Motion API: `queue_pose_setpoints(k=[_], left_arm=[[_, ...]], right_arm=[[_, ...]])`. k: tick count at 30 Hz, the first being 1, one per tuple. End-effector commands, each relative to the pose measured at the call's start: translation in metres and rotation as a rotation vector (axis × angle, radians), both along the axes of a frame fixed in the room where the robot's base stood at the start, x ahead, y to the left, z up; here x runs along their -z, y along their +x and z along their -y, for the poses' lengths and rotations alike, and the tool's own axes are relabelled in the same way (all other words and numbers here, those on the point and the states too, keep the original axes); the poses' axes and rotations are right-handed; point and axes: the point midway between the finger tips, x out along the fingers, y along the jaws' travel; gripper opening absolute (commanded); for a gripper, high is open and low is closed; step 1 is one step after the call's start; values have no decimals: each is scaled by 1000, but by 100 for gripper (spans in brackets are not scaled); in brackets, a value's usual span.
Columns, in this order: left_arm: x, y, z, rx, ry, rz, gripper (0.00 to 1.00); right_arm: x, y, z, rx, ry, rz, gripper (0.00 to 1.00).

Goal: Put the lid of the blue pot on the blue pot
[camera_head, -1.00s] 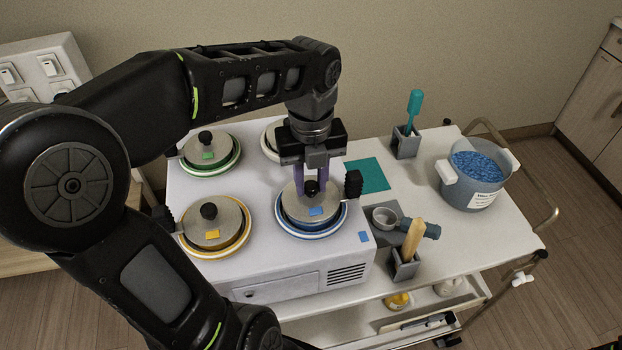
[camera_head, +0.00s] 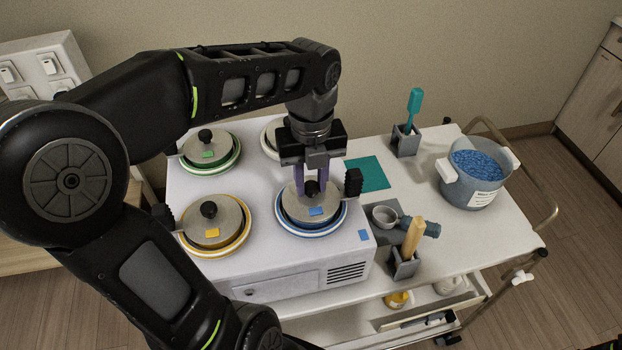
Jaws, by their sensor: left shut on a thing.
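The blue pot (camera_head: 283,223) is the front right well of the white warmer, ringed in blue and white. Its grey metal lid (camera_head: 295,208), with a black knob and a blue tag, lies over the blue pot's opening. It looks level and seated in the rim, though I cannot tell if it touches all round. My left gripper (camera_head: 311,188) comes down from above, its purple fingers shut on the lid's black knob. The fingers hide part of the knob and the lid's far edge. My right gripper is not in view.
The yellow pot (camera_head: 243,238) and green pot (camera_head: 232,165) have their lids on. A fourth pot (camera_head: 267,140) is partly hidden behind my gripper. Right of the warmer stand holders with a teal spatula (camera_head: 413,105) and a wooden stick (camera_head: 413,236), and a bucket of blue beads (camera_head: 474,185).

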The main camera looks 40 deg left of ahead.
Motion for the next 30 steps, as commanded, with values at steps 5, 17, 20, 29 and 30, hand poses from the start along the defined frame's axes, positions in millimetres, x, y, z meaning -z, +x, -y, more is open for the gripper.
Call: queue_pose_setpoints(k=[5,17,20,29,30], left_arm=[[4,0,0,0,0,0,0],[6,0,0,0,0,0,33],[6,0,0,0,0,0,42],[6,0,0,0,0,0,52],[6,0,0,0,0,0,52]], right_arm=[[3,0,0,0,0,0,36],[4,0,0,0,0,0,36],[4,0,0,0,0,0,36],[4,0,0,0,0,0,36],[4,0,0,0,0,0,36]])
